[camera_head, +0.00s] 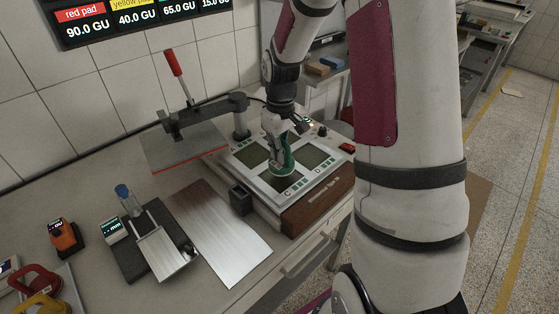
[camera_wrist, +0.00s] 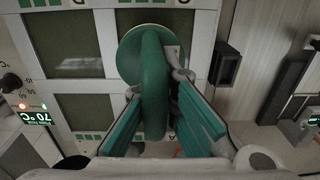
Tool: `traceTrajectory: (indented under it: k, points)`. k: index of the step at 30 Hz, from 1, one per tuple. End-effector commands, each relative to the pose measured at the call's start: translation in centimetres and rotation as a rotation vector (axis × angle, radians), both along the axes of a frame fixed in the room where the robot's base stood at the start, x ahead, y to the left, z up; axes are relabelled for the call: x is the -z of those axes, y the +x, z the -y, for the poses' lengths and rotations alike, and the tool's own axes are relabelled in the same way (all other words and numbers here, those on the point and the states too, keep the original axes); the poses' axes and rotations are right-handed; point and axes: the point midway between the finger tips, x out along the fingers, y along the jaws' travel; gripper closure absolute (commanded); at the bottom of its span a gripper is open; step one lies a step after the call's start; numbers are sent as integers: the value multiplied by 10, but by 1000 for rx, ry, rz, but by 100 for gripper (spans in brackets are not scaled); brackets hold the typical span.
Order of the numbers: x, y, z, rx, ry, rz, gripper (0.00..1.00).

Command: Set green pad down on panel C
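The green pad (camera_head: 284,172) is a round disc with a tall green loop handle. In the wrist view the pad (camera_wrist: 133,58) sits between my fingers. My gripper (camera_head: 277,150) is shut on the handle, with a finger on each side; it also shows in the wrist view (camera_wrist: 157,88). Panel C (camera_head: 285,184) is the dark window at the front of the device, marked C. The pad overlaps its back part in the head view. In the wrist view panel C (camera_wrist: 155,17) is partly hidden by the pad. I cannot tell whether the pad touches the surface.
The device has other dark panels, one at left (camera_head: 248,154) and one at right (camera_head: 315,155). A press plate with a red lever (camera_head: 174,64) stands to the left. A black block (camera_head: 240,198) and a metal sheet (camera_head: 218,232) lie nearby. A wall display (camera_head: 120,18) hangs above.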

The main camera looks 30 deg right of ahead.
Motion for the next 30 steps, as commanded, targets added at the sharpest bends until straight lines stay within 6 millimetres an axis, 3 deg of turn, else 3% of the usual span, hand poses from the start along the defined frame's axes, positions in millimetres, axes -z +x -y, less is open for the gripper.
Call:
traceTrajectory:
  k: [7,17,21,30]
  points:
    - [27,-1,-1,0,1,-2,100]
    - [31,0,0,0,0,1,100]
    - [32,-1,0,0,1,-1,75]
    - [32,-1,0,0,1,-1,75]
